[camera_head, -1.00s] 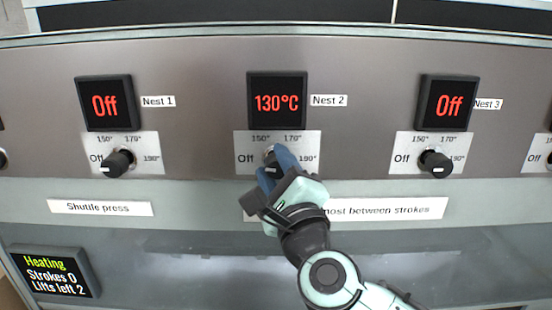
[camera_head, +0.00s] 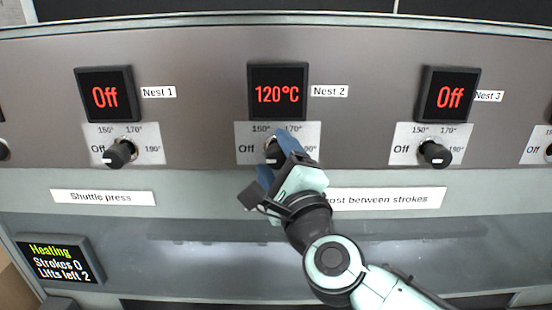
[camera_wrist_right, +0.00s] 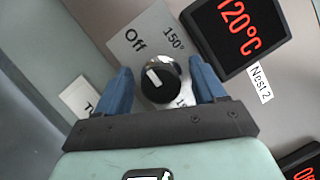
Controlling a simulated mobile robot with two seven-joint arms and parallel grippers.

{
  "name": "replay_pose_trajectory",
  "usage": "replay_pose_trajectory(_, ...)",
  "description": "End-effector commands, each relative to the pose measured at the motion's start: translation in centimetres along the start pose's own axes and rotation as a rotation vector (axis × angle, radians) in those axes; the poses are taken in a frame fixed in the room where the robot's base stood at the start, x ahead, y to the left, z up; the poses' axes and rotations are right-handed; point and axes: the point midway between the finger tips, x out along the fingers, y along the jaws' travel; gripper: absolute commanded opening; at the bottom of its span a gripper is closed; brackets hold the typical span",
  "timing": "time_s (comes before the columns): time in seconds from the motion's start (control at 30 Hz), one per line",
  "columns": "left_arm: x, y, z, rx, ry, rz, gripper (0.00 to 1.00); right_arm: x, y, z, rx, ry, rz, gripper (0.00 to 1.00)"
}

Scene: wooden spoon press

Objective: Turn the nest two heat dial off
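The nest two heat dial (camera_head: 272,151) is a black knob on a white scale plate marked Off, 150°, 170° and 190°. Its display (camera_head: 278,92) above reads 120°C in red. My right gripper (camera_head: 277,160) is at the dial from below and partly covers it. In the right wrist view the dial (camera_wrist_right: 161,79) sits between the two blue fingers (camera_wrist_right: 161,88), with a narrow gap seeming to show on each side. The dial's white mark leans up and left, toward the Off side of the scale. My left gripper is not in view.
The nest 1 dial (camera_head: 120,154) and nest 3 dial (camera_head: 435,154) stand on either side, both displays reading Off. A status screen (camera_head: 60,259) at lower left reads Heating, Strokes 0, Lifts left 2. The panel between the dials is clear.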

Motion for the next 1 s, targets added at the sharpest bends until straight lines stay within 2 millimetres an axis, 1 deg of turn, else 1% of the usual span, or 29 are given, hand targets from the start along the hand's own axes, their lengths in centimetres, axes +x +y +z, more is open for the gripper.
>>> replay_pose_trajectory(0.23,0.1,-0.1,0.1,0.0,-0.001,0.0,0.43,-0.2,0.0,0.1,0.002,-0.001,0.001,0.7)
replay_pose_trajectory(0.37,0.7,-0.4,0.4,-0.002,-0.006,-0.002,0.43,-1.4,0.1,0.0,0.001,-0.002,-0.001,0.7)
replay_pose_trajectory(0.47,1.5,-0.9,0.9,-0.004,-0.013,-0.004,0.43,-3.3,0.2,0.0,0.001,-0.001,0.0,0.7)
replay_pose_trajectory(0.6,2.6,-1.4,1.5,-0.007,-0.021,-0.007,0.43,-6.6,0.2,0.0,0.001,-0.002,-0.001,0.7)
replay_pose_trajectory(0.8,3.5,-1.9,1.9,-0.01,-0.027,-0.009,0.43,-10.7,0.1,-0.1,0.001,0.0,-0.001,0.7)
replay_pose_trajectory(0.9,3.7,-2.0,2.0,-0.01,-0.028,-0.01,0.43,-12.0,0.0,-0.1,0.0,0.0,-0.001,0.7)
replay_pose_trajectory(1.0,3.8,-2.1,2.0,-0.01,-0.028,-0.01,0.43,-12.9,0.0,0.0,0.0,-0.001,0.0,0.7)
